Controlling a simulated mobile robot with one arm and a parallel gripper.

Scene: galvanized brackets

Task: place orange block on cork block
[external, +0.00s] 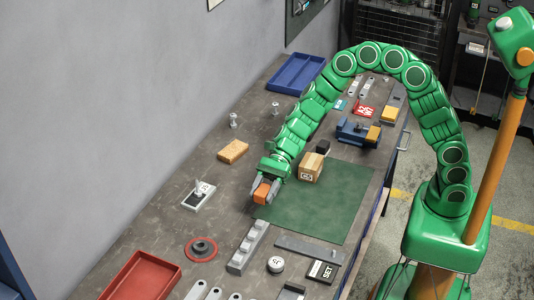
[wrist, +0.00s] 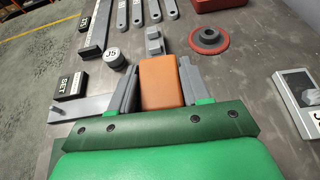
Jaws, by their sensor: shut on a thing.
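My gripper (external: 264,187) is shut on the orange block (external: 262,193), low over the left edge of the green mat. In the wrist view the orange block (wrist: 161,82) sits between the two grey fingers of my gripper (wrist: 159,78). I cannot tell whether the block touches the table. The cork block (external: 233,151), a flat tan block, lies on the table beyond and to the left of my gripper in the external view. Nothing shows on top of it. It is not in the wrist view.
A cardboard box (external: 311,167) stands on the green mat (external: 325,210), right of my gripper. A grey plate with a switch (external: 198,195) and a red ring (external: 201,249) lie left and nearer. A red tray (external: 142,277) is at the front. Table around the cork block is clear.

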